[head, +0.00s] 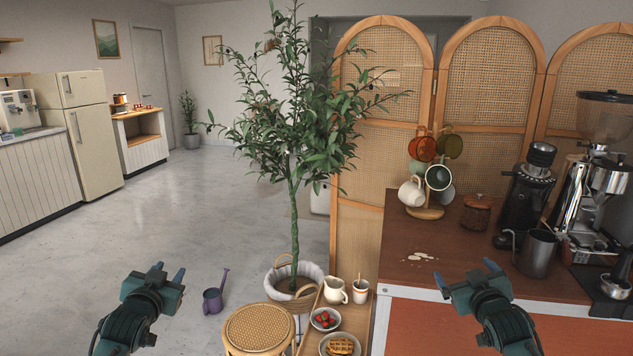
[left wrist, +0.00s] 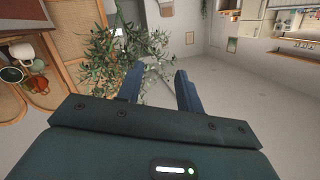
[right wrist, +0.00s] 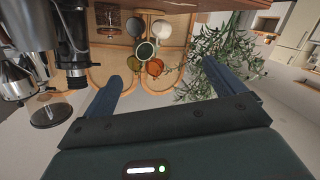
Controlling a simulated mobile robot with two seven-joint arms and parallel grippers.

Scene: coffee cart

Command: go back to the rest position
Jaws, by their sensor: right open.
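My left gripper (head: 170,276) is at the lower left of the head view, over the open floor, left of the rattan stool. In the left wrist view its two blue fingers (left wrist: 160,88) stand apart with nothing between them. My right gripper (head: 464,279) is at the lower right of the head view, in front of the coffee cart's counter (head: 400,268). In the right wrist view its fingers (right wrist: 164,85) are wide apart and empty. Neither gripper touches anything that I can see.
A rattan stool (head: 258,328), a potted tree (head: 293,280) and a purple watering can (head: 213,300) stand between my arms. Floor at left is free.

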